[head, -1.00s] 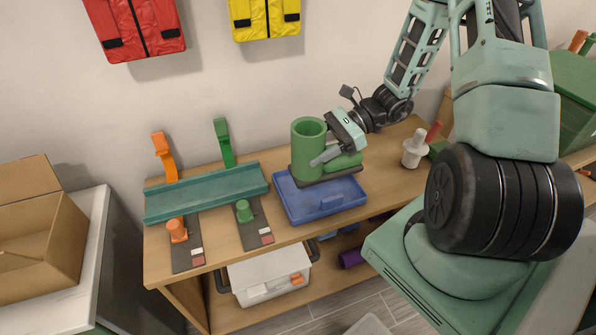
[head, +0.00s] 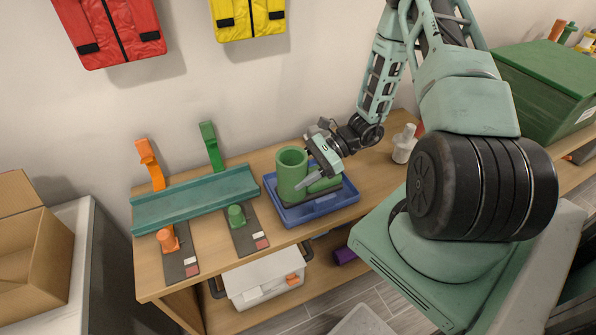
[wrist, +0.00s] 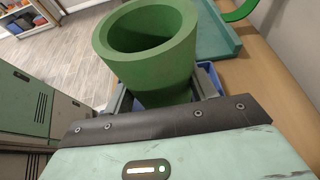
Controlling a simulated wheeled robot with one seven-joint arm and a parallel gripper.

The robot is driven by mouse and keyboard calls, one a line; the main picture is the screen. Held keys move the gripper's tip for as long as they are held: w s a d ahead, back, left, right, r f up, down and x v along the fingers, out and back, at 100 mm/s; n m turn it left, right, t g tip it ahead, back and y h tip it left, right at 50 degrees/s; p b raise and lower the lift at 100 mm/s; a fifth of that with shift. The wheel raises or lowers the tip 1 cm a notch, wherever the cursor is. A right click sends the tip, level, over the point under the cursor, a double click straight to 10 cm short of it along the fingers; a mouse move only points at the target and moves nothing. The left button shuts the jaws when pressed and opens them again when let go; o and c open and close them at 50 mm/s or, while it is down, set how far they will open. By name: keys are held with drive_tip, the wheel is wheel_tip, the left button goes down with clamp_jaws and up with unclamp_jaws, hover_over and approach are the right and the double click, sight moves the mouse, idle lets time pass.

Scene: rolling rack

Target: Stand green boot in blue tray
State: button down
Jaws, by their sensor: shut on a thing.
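The green boot (head: 291,176) is upright, its open shaft facing up and its foot pointing right. It is in the blue tray (head: 345,199) on the wooden bench, inside the tray's rim in the head view. My gripper (head: 310,181) comes from the right and is shut on the boot's shaft. In the wrist view the boot's round opening (wrist: 150,35) fills the top middle, with a finger on each side of the shaft. A blue edge of the tray (wrist: 207,75) shows behind it.
A teal trough (head: 195,200) lies left of the tray, with orange and green handled tools (head: 210,146) behind it. A white bottle (head: 404,146) stands to the right.

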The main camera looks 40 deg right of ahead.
drive_tip(key=shift+f, duration=0.1)
drive_tip(key=shift+c, duration=2.3)
unclamp_jaws()
drive_tip(key=shift+d, duration=0.1)
drive_tip(key=b+v, duration=0.1)
drive_tip(key=v, duration=1.1)
